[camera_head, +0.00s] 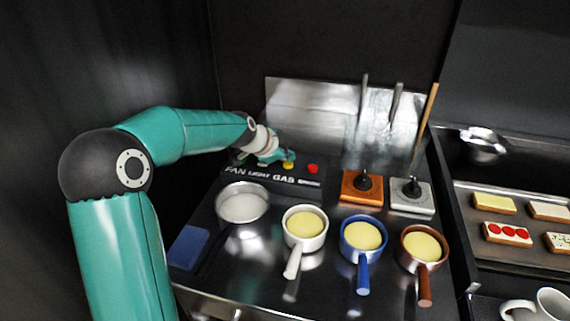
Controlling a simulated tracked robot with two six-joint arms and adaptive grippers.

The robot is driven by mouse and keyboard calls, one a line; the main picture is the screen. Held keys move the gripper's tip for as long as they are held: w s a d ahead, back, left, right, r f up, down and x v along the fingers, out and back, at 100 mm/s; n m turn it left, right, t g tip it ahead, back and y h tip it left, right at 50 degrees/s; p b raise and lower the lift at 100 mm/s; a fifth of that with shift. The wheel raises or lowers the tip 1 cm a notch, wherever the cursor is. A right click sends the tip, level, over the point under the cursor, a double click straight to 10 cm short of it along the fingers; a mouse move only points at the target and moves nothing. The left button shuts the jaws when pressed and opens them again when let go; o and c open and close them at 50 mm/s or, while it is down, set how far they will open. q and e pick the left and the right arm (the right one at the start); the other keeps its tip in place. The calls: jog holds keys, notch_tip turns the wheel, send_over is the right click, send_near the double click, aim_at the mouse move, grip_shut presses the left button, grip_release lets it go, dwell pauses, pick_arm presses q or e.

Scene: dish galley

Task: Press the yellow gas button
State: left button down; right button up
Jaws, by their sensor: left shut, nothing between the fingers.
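The yellow gas button (288,165) sits on top of a dark control box (265,184), above the printed word GAS. My left gripper (284,156) is shut and empty, pointing down over the box right at the yellow button. Its fingertips overlap the button's back edge in the picture, and I cannot tell whether they touch it. The gripper and wrist hide the part of the box above FAN and LIGHT. A red button (312,168) shows to the right of the yellow one. My right gripper is out of view.
In front of the box stand a steel pan (242,204), a white pan (305,226), a blue pan (363,238) and a copper pan (424,248). Orange (361,190) and white bases hold upright rods. A blue block (188,247) lies at left. A toast tray (478,228) is at right.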

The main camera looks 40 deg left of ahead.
aim_at(287, 164)
pick_arm(q)
jog(key=shift+f+b, duration=0.45)
jog(key=shift+b, duration=0.25)
dwell(0.7)
jog(key=shift+r, duration=0.1)
dwell(0.3)
jog(key=shift+r+p, duration=0.4)
jog(key=shift+r, duration=0.35)
jog(key=shift+r, duration=0.15)
jog(key=shift+r+p, duration=1.45)
jog(key=shift+r, duration=0.95)
